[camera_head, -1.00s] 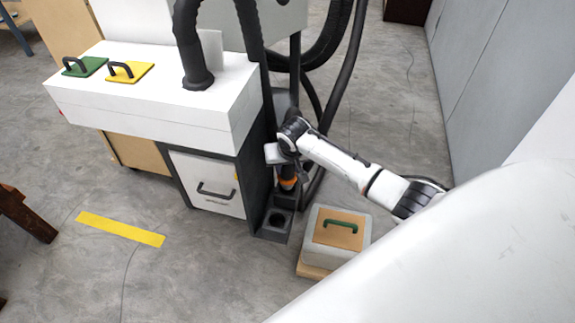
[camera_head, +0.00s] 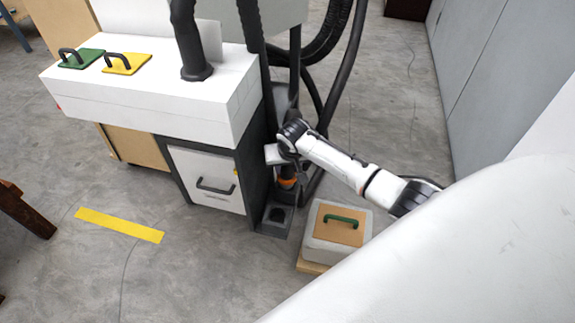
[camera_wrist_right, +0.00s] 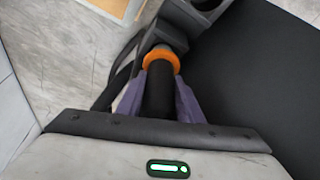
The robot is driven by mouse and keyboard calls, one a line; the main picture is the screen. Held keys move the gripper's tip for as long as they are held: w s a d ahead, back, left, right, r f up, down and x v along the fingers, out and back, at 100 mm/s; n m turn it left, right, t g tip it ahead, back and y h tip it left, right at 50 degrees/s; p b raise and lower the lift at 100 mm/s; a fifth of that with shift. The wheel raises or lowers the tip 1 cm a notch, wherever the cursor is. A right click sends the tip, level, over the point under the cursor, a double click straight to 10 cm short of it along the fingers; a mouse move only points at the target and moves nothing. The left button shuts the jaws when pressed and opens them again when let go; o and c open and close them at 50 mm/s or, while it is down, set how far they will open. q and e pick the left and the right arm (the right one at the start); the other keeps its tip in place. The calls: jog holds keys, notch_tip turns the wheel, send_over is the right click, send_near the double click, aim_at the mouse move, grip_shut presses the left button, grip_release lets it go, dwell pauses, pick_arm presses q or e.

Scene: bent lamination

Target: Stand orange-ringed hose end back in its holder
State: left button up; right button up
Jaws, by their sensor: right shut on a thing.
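The hose end is a dark tube with an orange ring (camera_head: 288,183), upright beside the machine's dark side. My right gripper (camera_head: 285,165) is shut on the hose just above the ring. In the right wrist view the gripper (camera_wrist_right: 158,92) has its purple fingers on both sides of the black hose, with the orange ring (camera_wrist_right: 161,58) just past the fingertips and a grey tip beyond it. The dark grey holder (camera_head: 272,229) stands low at the machine's corner with a round opening. It also shows in the right wrist view (camera_wrist_right: 182,13). Whether the tip touches the holder is unclear. My left gripper is not in view.
A grey box (camera_head: 325,246) with a tan top and green handle stands right of the holder. The white machine table (camera_head: 140,90) with a drawer (camera_head: 205,178) is to the left. Black hoses (camera_head: 345,60) hang behind. The floor in front is clear.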

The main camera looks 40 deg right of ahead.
jog(key=shift+f, duration=0.1)
dwell(0.3)
jog(key=shift+f+b, duration=0.3)
jog(key=shift+f, duration=0.4)
jog(key=shift+f, duration=0.15)
jog(key=shift+f+b, duration=0.55)
jog(key=shift+f, duration=0.2)
jog(key=o, duration=1)
